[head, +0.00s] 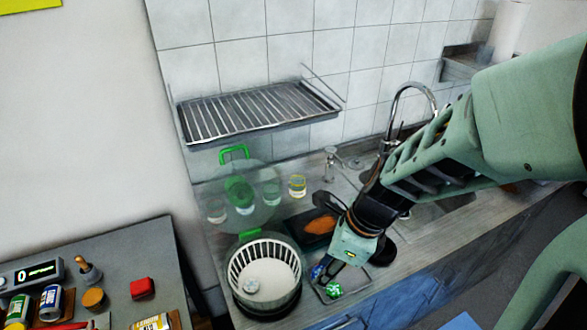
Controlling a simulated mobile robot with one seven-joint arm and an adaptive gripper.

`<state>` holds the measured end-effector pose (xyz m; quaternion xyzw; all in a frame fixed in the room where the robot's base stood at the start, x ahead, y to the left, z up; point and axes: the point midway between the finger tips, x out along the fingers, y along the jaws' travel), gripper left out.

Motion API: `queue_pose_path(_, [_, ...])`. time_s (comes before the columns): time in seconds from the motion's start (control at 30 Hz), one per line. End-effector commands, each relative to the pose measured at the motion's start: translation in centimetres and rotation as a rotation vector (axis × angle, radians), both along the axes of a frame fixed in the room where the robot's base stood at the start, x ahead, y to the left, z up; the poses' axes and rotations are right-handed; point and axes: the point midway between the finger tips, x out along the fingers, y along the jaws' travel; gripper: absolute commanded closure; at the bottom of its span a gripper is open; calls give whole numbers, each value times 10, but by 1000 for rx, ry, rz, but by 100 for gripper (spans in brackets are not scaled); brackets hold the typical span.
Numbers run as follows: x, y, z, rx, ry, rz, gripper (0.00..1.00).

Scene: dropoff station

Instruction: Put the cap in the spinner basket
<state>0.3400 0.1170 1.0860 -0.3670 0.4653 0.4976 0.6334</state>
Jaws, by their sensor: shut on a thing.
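The white slatted spinner basket (240,263) sits in a dark-rimmed bowl on the counter, open at the top. A small pale, crumpled-looking thing (252,286) lies inside it. My gripper (324,272) is low over the counter, just right of the basket and apart from it. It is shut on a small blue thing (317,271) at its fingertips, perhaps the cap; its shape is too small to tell. A small tray (349,291) lies under my gripper with a small green thing (333,290) in it. My gripper partly hides this tray.
A clear round lid with a green handle (238,190) stands behind the basket, with several glasses (297,186) near it. A dark tray with orange food (319,226) lies behind my gripper. A wire rack (257,112) hangs above. A faucet (409,91) stands at the right.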

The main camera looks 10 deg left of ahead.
Motion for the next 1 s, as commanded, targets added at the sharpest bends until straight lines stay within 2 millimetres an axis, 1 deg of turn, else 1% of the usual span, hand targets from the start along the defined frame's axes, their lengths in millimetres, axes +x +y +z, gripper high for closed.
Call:
queue_pose_path(0.1, [11, 22, -12, -3, 4, 6, 80])
queue_pose_path(0.37, [39, 70, -38, -3, 3, 5, 80])
queue_pose_path(0.47, [44, 79, -54, -3, 5, 2, 80])
queue_pose_path(0.53, [49, 88, -72, -3, 2, 5, 80])
queue_pose_path(0.6, [54, 95, -80, -2, 1, 4, 80])
queue_pose_path(0.87, [59, 104, -89, -1, 0, 3, 80])
queue_pose_path(1.0, [62, 110, -103, -1, 2, 3, 80])
